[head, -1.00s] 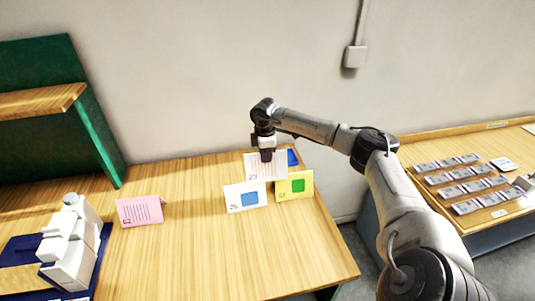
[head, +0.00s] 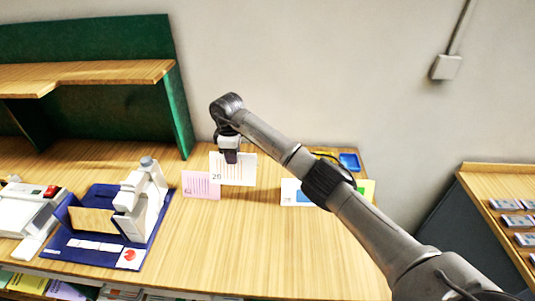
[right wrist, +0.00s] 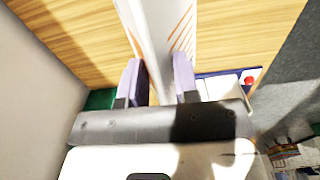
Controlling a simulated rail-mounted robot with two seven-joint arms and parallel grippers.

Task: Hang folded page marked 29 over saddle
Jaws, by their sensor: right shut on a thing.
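The white folded page marked 29 (head: 240,172), with orange lines, hangs upright from my right gripper (head: 231,157). The gripper is shut on its top fold, above the table. In the right wrist view the page (right wrist: 178,30) stands between the two fingers (right wrist: 158,85). A white stapler-like machine (head: 140,205) stands on a blue base (head: 155,222) at the left. A sloped wooden board beside it (head: 92,221) looks like the saddle; nothing lies over it. My left gripper is not in view.
A pink folded page (head: 200,186) stands just left of the held page, partly overlapped by it. A green-backed shelf (head: 180,110) rises behind. The front middle table (head: 250,245) is clear.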

